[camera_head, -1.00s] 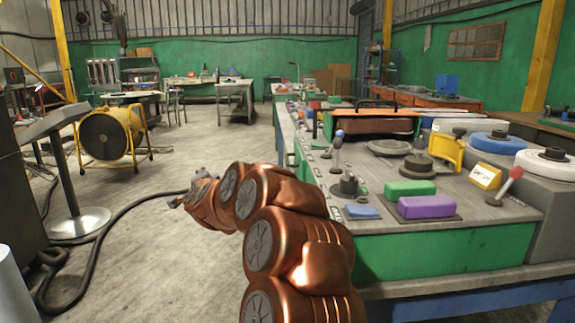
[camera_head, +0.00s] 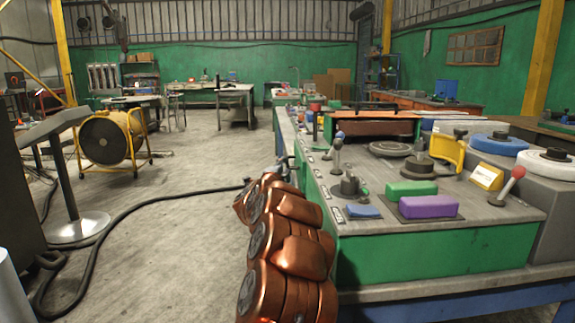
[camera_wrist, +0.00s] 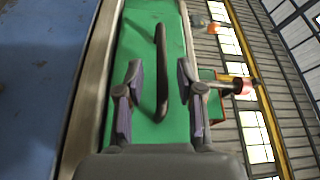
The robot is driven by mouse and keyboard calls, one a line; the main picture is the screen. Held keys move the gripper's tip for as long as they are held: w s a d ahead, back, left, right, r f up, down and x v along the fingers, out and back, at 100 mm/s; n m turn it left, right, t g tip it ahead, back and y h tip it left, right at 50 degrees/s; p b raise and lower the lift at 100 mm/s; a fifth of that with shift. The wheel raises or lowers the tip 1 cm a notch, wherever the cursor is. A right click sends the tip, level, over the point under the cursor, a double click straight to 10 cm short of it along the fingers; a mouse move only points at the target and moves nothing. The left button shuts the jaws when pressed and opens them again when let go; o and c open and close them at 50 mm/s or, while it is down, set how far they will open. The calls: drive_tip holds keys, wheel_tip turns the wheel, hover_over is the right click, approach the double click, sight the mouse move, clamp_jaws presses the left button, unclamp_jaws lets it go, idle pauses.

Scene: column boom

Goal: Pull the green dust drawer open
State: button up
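In the wrist view, the green drawer front (camera_wrist: 138,38) fills the middle of the picture, with a long black bar handle (camera_wrist: 161,60) on it. My gripper (camera_wrist: 159,72) is open, its two dark fingers apart on either side of the handle. I see a gap on both sides of the handle, and neither finger clearly touches it. I cannot tell how deep the handle sits between the fingers. The drawer looks flush with its surroundings. In the head view, my copper arm reaches along the bench's left side; the drawer front and most of my gripper are hidden there.
The green-sided bench (camera_head: 430,258) stands at right, bearing a green block (camera_head: 411,189), a purple block (camera_head: 428,206) and levers. Open concrete floor lies left of my arm, with a black cable (camera_head: 150,204) across it. A yellow fan (camera_head: 104,138) stands farther left.

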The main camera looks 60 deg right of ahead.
sight(287, 163)
drive_tip(key=shift+x, duration=0.9)
drive_tip(key=shift+w+d, duration=0.2)
drive_tip(key=shift+d, duration=0.25)
drive_tip(key=shift+d+r, duration=0.15)
drive_tip(key=shift+d, duration=0.1)
drive_tip(key=shift+c, duration=0.4)
clamp_jaws()
